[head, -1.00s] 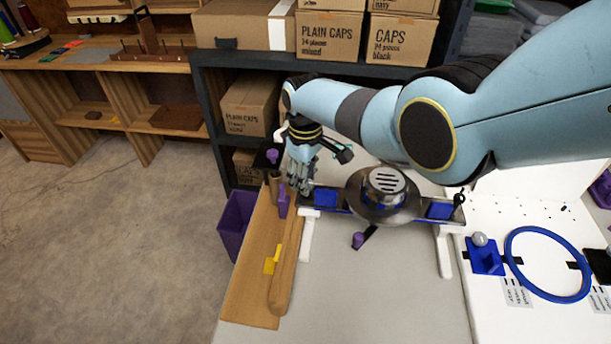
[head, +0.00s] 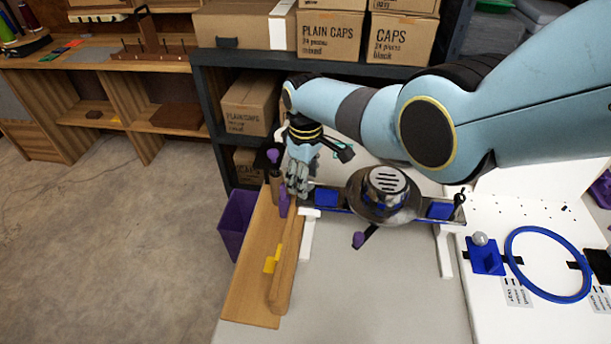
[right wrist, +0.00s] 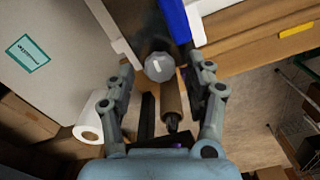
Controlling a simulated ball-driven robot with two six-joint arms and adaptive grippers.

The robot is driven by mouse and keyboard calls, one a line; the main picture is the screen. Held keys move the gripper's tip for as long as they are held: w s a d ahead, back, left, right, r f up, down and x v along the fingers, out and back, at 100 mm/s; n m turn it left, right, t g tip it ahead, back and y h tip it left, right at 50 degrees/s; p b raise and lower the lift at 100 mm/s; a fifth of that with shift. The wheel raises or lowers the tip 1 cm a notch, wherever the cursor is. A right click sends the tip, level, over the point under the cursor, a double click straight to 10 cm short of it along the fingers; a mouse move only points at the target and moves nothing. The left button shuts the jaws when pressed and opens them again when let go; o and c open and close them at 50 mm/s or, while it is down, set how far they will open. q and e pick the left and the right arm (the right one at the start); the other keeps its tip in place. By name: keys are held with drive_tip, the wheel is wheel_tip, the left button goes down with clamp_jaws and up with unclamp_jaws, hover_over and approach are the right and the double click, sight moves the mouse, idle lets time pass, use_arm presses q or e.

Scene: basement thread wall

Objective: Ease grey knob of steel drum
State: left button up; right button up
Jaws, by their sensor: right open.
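The steel drum (head: 378,212) lies in a white-legged stand in the head view, with blue blocks on either side. In the right wrist view, a grey faceted knob (right wrist: 159,67) with a pale mark faces the camera. My right gripper (head: 297,187) is at the left end of the stand and hides the knob in the head view. In the right wrist view, its open fingers (right wrist: 163,78) stand on either side of the knob, with gaps visible. Whether they touch it cannot be told. My left gripper is not in view.
A wooden board (head: 253,268) with a yellow piece lies beside the stand, at the table's left edge. A purple bin (head: 236,222) stands beyond it. A purple-tipped lever (head: 359,240) sticks out below the drum. A blue ring (head: 548,264) is at the right. The front table is clear.

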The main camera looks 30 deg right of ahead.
wheel_tip(320, 180, up, 12)
idle(0.6)
idle(0.4)
